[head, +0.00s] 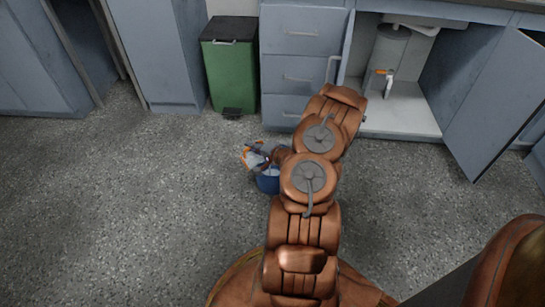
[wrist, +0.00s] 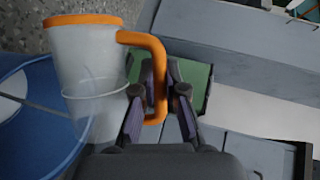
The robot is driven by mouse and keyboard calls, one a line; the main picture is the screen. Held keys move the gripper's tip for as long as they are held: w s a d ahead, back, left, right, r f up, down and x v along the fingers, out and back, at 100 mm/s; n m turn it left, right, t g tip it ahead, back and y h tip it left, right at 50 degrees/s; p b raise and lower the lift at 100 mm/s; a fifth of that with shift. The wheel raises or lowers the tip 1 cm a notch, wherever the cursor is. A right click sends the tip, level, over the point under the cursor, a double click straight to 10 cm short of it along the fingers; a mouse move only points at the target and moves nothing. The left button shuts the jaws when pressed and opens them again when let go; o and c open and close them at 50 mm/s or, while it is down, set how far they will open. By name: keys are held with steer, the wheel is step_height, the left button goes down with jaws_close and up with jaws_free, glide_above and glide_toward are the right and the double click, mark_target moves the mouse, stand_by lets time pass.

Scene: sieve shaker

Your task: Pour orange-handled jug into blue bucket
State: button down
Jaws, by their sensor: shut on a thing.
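The pale, see-through jug (wrist: 85,65) with orange rim and orange handle (wrist: 158,60) fills the left of the wrist view. My gripper (wrist: 160,92) is shut on the handle. In the head view the jug (head: 256,158) is small, close above the blue bucket (head: 268,184), and partly hidden by my arm. The bucket stands on the floor, its right side behind my arm. It also shows in the wrist view (wrist: 25,125), behind and left of the jug. The jug's exact tilt and any contents or flow are too small to tell.
A green bin with a black lid (head: 231,70) stands against the grey-blue drawers (head: 300,75). An open cupboard at right holds a grey container with an orange-and-white tap (head: 386,78). Its open door (head: 495,105) juts out. The speckled floor (head: 130,200) is clear at left.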

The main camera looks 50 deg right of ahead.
steer(key=shift+s+d+r+p, duration=0.25)
steer(key=shift+d+p, duration=0.2)
steer(key=shift+p, duration=0.15)
steer(key=shift+m, duration=0.3)
steer(key=shift+d+f+p, duration=0.1)
steer(key=shift+p, duration=0.2)
